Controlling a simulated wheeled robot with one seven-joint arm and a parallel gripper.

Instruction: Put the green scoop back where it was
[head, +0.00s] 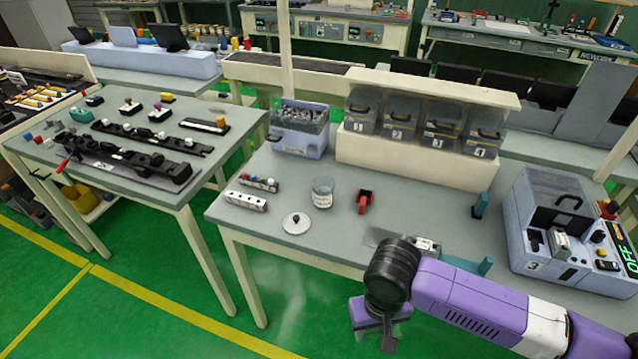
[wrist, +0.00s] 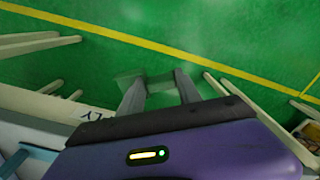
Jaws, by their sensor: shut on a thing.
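My gripper (head: 388,340) hangs in front of the near edge of the right table, over the green floor, pointing down. In the wrist view its two grey fingers (wrist: 160,85) are a little apart, with a pale green, partly see-through piece (wrist: 148,80) between them. It looks like the green scoop, but it blends with the floor and its full shape is hard to tell. On the table stand a clear jar (head: 322,192) with a white label, and a round white lid (head: 296,223) with a dark knob lying beside it.
The table (head: 330,240) also holds a red tool (head: 364,201), two slotted strips (head: 247,201), teal posts (head: 480,205) and a machine (head: 560,235) at right. A clear-lidded box (head: 300,140) and numbered bins (head: 400,150) stand behind. Bare tabletop lies around the jar.

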